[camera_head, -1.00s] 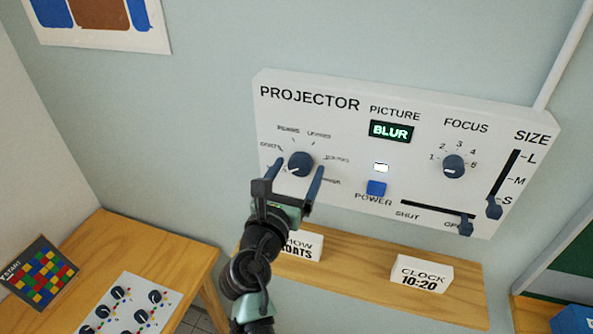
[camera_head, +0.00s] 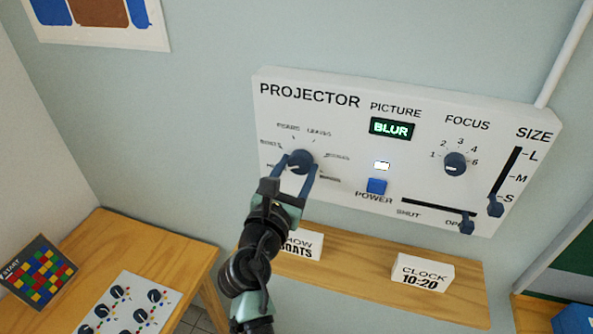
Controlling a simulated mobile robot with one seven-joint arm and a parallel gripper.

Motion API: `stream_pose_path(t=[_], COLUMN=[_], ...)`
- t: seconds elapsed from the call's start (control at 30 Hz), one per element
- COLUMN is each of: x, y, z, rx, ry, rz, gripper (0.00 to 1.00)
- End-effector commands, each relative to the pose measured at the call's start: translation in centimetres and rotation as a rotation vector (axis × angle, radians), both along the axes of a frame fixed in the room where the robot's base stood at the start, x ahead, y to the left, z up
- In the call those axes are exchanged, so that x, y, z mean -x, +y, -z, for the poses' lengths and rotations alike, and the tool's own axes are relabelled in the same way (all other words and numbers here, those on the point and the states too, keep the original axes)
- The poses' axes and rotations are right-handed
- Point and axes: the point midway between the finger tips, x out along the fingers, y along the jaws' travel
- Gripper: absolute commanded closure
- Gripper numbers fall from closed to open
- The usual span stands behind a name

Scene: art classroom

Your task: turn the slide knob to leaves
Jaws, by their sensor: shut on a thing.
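The slide knob (camera_head: 301,161) is a dark blue dial at the left of the white projector panel (camera_head: 400,148). Small labels ring it; one above it and slightly right reads like "LEAVES" (camera_head: 320,133), and one above left reads like "BEARS". My gripper (camera_head: 299,166) is shut on the knob, with one blue finger on each side. The knob's lower part and its lower labels are partly hidden by my fingers. The white pointer mark shows near the knob's lower left. The picture display (camera_head: 391,128) reads "BLUR".
The focus knob (camera_head: 455,164), size slider (camera_head: 496,206), shutter slider (camera_head: 467,224) and blue power button (camera_head: 376,186) are to the right. Below, a wooden shelf (camera_head: 350,268) holds a "SHOW BOATS" sign (camera_head: 303,246) and a clock sign (camera_head: 422,273). A wooden table (camera_head: 150,247) stands at lower left.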

Motion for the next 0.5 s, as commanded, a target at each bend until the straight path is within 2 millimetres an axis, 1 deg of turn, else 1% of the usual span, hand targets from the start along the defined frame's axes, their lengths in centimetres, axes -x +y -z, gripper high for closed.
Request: stream_pose_path(t=[0.5], x=[0.01], y=[0.05], z=[0.2], rx=[-0.453], ry=[-0.148], rz=[0.0], gripper=[0.97])
